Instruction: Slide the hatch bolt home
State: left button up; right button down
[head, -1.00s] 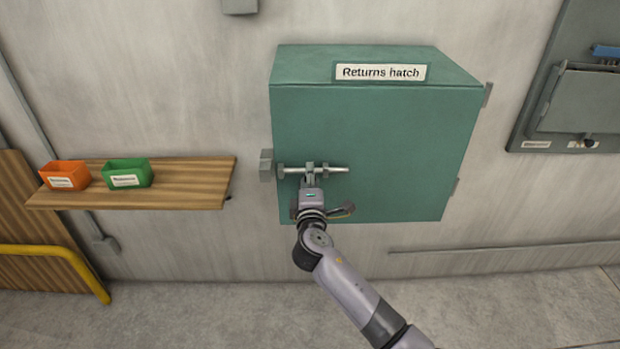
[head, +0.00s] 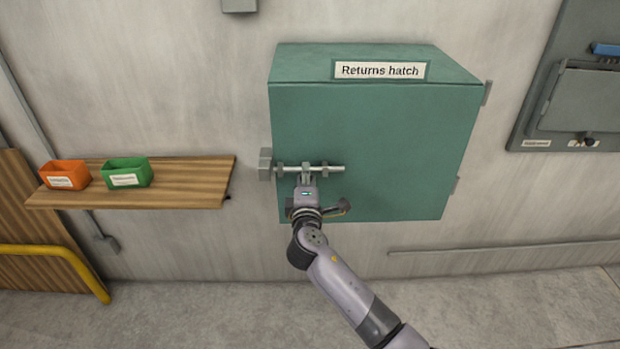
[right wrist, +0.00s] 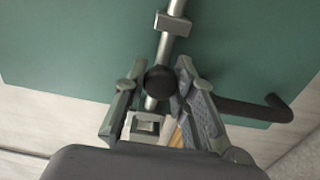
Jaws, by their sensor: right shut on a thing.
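The teal returns hatch (head: 400,135) is closed on the wall. Its silver bolt (head: 337,169) lies level across the lower left of the door, in guide brackets (head: 325,171). A grey keeper block (head: 265,163) is on the wall side at the left. The bolt's left end is close to it; I cannot tell whether it is inside. My right gripper (head: 306,177) is at the bolt from below, shut on its knob. In the right wrist view the round black knob (right wrist: 160,82) sits between the fingers, with the rod (right wrist: 166,40) running past it. My left gripper is out of view.
A wooden shelf (head: 190,183) to the left carries an orange bin (head: 64,174) and a green bin (head: 127,172). A grey wall cabinet (head: 590,100) is at the right, and a yellow rail (head: 65,255) at lower left. The wall between shelf and hatch is clear.

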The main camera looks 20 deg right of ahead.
aim_at(292, 171)
jog(key=a, duration=0.1)
jog(key=w+a+b, duration=0.1)
jog(key=a, duration=0.1)
jog(key=shift+a+f, duration=0.1)
jog(key=shift+a, duration=0.15)
jog(key=shift+s+d, duration=0.1)
jog(key=c, duration=1.3)
grip_release()
jog(key=shift+a, duration=0.2)
jog(key=shift+d, duration=0.15)
jog(key=v, duration=1.2)
